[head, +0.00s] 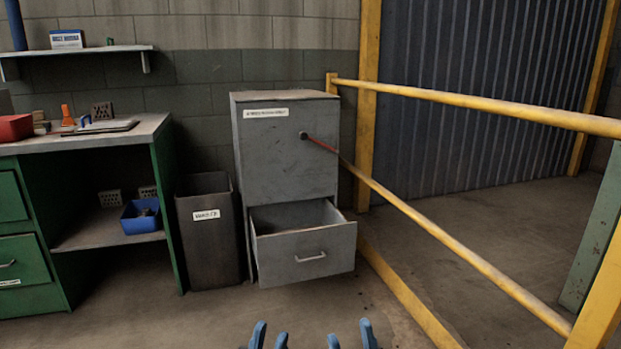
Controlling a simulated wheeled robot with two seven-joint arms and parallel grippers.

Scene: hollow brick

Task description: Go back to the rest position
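My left gripper (270,338) and my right gripper (350,338) show only as blue fingertips at the bottom edge of the head view. Each pair of fingers stands apart, with bare floor visible between them and nothing held. The rest of both arms is out of view. A brown hollow brick (102,111) stands on the workbench at the left, far from both grippers. Two grey bricks with holes, one on the left (109,198) and one on the right (148,192), are on the shelf under the bench.
A grey cabinet (285,150) has its lower drawer (305,258) pulled out. A dark bin (208,240) stands between it and the workbench (90,142). A blue tray (141,224) is on the lower shelf. Yellow railings (450,240) run along the right. The floor in front is clear.

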